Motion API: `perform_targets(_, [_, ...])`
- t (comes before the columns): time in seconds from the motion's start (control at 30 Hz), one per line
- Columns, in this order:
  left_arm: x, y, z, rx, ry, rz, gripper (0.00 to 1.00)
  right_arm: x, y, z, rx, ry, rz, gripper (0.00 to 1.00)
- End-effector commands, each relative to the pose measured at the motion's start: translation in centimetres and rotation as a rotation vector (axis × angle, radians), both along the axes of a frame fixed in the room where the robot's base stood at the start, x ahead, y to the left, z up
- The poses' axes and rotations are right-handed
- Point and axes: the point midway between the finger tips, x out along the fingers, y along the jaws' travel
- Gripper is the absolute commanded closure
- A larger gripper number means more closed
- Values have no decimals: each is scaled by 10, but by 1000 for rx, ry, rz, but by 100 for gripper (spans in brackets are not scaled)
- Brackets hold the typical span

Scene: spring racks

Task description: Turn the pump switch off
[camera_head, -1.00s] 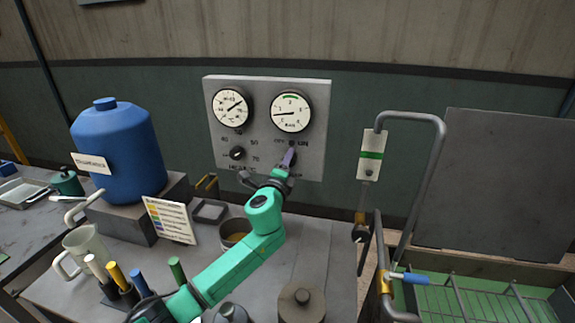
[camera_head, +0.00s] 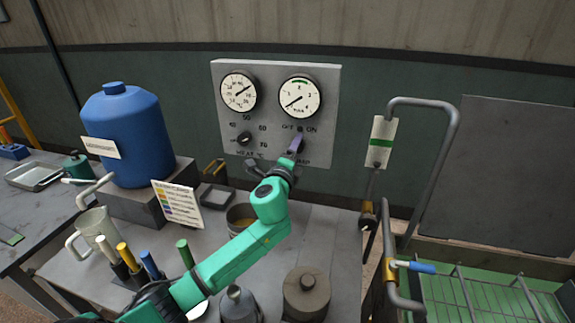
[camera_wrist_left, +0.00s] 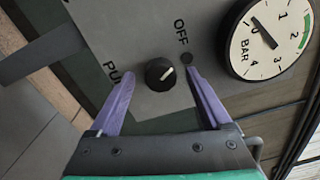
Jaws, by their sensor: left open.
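The round black pump knob (camera_wrist_left: 160,74) shows in the left wrist view on the grey panel (camera_head: 222,152). Its white mark points up and right, toward the OFF label (camera_wrist_left: 181,32). My left gripper (camera_wrist_left: 160,77) is open, with one purple finger on each side of the knob and gaps to it. In the head view my left gripper (camera_head: 296,144) is in front of the panel's lower right and hides the knob. The bar gauge (camera_head: 299,97) above has its needle near 0; it also shows in the wrist view (camera_wrist_left: 270,42). A small dark round lamp (camera_wrist_left: 186,59) is beside the right finger.
The heat knob (camera_head: 244,139) and temperature gauge (camera_head: 239,91) are on the panel's left. Bent pipes (camera_head: 452,140) are at right.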

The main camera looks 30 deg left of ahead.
Motion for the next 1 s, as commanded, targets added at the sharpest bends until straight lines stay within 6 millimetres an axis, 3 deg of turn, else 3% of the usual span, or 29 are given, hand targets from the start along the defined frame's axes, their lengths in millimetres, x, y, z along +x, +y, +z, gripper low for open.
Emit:
perform_targets(0.3, [-82, -21, -8, -1, 4, -4, 18, 0, 0, -23, 0, 0, 0, 50])
perform_targets(0.5, [-120, -30, -6, -1, 2, -1, 18, 0, 0, -32, 0, 1, 0, 50])
perform_targets(1.0, [-126, -31, -3, -1, 0, -1, 18, 0, -1, -31, -1, 0, 0, 50])
